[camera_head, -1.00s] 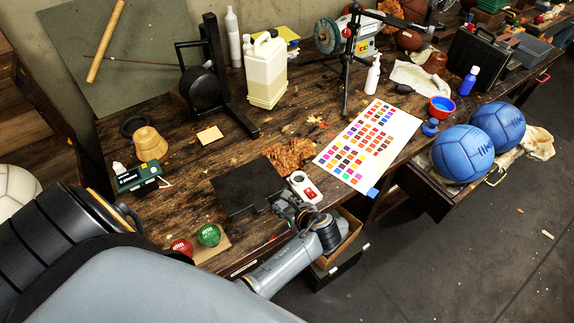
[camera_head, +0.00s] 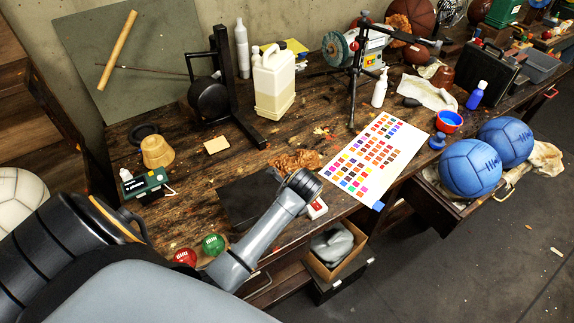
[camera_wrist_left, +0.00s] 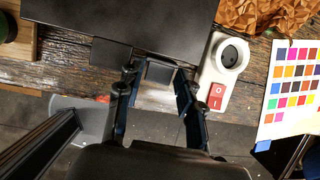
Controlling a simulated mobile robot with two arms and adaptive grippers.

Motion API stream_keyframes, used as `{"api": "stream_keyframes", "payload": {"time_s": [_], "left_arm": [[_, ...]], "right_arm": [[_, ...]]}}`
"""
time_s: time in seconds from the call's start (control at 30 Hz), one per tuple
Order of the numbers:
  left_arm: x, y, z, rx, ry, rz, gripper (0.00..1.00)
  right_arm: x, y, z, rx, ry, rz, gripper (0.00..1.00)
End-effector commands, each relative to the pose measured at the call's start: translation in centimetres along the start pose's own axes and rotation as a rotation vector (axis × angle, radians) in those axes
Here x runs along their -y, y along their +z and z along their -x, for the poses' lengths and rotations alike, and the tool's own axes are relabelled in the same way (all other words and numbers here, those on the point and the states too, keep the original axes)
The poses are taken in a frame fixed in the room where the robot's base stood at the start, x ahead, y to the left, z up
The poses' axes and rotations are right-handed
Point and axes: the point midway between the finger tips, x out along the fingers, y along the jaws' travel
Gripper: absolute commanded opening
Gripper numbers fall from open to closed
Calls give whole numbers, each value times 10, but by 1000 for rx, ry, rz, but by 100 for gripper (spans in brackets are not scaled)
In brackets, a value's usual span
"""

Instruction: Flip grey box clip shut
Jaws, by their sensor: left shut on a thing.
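The dark grey box (camera_head: 238,203) lies flat near the front edge of the workbench; it also fills the top of the left wrist view (camera_wrist_left: 120,22). Its clip (camera_wrist_left: 160,72) is a small dark tab at the box's front edge. My left gripper (camera_wrist_left: 157,82) is at that edge, its two fingers on either side of the clip and closed on it. How far the clip is folded cannot be told. In the head view my own arm hides the gripper, the clip and part of the box. My right gripper is in neither view.
A white socket with a red switch (camera_wrist_left: 217,75) stands close right of my fingers. Crumpled brown paper (camera_head: 297,160) and a colour chart (camera_head: 365,160) lie beyond. Red and green tins (camera_head: 212,244) sit left of my arm. An open drawer (camera_head: 322,272) is below the edge.

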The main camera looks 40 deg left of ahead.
Motion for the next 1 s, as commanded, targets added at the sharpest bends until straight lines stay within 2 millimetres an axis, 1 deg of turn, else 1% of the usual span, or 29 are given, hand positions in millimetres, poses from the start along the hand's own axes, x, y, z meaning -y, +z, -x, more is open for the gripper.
{"api": "stream_keyframes", "payload": {"time_s": [0.03,0.3,0.33,0.4,0.77,0.87,1.0], "left_arm": [[-3,-5,-3,-13,10,-4,5],[-3,-7,-4,-15,11,-5,5],[-3,-7,-4,-16,11,-6,39],[-3,-6,-4,-15,11,-5,53],[-1,-3,0,-6,5,-3,53],[0,-2,7,-5,2,-2,53],[0,-2,26,-4,1,-3,53]], "right_arm": [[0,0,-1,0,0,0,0],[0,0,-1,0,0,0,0],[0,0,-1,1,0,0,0],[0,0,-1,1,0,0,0],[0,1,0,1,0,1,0],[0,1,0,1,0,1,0],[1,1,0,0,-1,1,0]]}}
